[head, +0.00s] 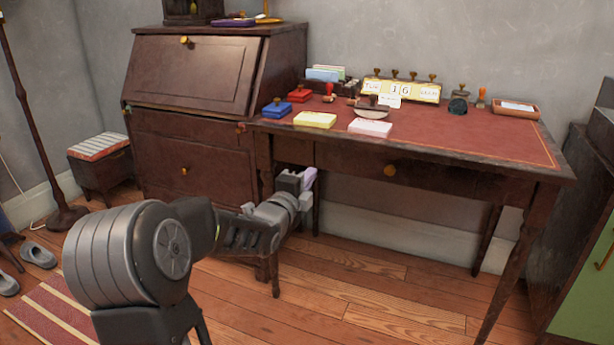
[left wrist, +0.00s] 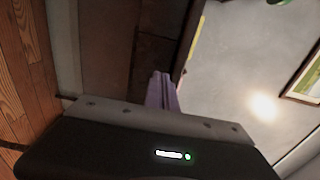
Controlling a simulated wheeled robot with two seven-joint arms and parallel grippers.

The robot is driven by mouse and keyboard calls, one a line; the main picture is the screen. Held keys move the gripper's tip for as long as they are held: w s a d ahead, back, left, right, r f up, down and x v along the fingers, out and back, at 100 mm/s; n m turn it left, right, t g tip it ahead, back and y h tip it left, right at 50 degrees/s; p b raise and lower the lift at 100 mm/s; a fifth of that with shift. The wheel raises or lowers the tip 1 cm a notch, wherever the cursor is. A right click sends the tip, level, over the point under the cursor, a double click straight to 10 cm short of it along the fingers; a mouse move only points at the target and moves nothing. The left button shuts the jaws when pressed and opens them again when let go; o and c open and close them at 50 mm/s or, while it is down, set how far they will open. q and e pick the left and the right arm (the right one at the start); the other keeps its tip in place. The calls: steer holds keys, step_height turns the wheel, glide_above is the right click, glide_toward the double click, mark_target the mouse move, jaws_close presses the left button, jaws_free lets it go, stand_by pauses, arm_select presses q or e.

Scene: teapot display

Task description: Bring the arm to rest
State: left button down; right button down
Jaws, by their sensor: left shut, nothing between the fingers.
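My left arm comes in from the lower left in the head view. Its gripper (head: 308,178) is in front of the desk, below the level of the desktop. The pale purple fingers are together, with nothing between them. In the left wrist view the shut fingers (left wrist: 162,92) point up the picture and hold nothing. My right gripper is in neither view.
The wooden desk (head: 480,165) has a red top bearing several stamps, note pads and a calendar. A dark bureau (head: 185,75) stands left of it. A green-fronted cabinet (head: 585,290) is at the right edge. A striped stool (head: 98,146) and a lamp stand are at the left.

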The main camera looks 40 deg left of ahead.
arm_select(q)
steer(key=shift+s+d, duration=0.15)
steer(key=shift+s, duration=0.35)
stand_by(0.3)
